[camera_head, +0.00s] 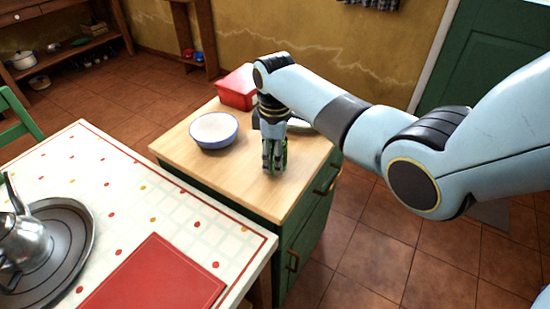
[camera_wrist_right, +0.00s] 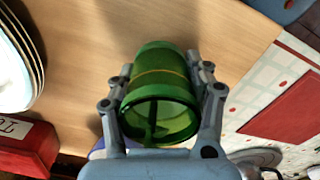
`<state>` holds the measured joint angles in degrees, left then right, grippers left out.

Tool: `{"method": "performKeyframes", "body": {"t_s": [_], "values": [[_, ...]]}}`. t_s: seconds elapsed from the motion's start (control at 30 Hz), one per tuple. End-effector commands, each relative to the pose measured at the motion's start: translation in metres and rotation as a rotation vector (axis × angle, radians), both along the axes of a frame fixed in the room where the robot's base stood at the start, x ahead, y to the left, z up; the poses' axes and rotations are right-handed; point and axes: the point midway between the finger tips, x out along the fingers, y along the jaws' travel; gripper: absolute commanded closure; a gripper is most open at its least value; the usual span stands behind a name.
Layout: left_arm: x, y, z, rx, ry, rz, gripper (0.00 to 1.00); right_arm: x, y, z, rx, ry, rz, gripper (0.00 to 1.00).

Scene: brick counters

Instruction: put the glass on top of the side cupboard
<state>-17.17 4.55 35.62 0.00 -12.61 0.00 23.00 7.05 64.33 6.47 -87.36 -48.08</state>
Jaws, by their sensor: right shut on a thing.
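The green glass (camera_wrist_right: 160,75) is see-through and sits between the fingers of my right gripper (camera_wrist_right: 161,88) in the right wrist view. In the head view my right gripper (camera_head: 274,160) points down over the wooden top of the green side cupboard (camera_head: 225,172), and only a sliver of the green glass (camera_head: 285,157) shows beside the fingers. The gripper is shut on the glass. The glass is at or just above the cupboard top; I cannot tell whether it touches. My left gripper is not in view.
On the cupboard a blue-rimmed bowl (camera_head: 214,131) stands left of my gripper and a red box (camera_head: 237,88) at the back. Plates (camera_wrist_right: 16,62) lie behind the gripper. The front of the top is clear. A table (camera_head: 150,205) with a red mat (camera_head: 155,279) stands at left.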

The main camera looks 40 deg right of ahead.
Motion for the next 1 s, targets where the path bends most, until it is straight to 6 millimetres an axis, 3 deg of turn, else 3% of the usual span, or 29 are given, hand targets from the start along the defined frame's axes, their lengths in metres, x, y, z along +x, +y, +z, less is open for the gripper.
{"method": "performKeyframes", "body": {"t_s": [0.43, 0.47, 0.6, 0.87, 1.0], "values": [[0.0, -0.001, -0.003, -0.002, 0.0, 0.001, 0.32, 0.001, 0.0, -0.01, 0.0, -0.003, 0.0, 0.86], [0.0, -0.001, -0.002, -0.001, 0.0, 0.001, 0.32, 0.0, 0.0, -0.01, 0.0, -0.003, 0.0, 0.46], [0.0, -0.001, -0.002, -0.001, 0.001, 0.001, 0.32, 0.0, 0.0, -0.01, 0.0, -0.001, 0.0, 0.27], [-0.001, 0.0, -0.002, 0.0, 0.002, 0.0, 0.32, 0.0, 0.0, -0.009, 0.0, -0.001, 0.0, 0.26], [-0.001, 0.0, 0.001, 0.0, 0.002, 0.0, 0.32, 0.001, 0.0, 0.001, 0.0, -0.003, 0.0, 0.26]]}}
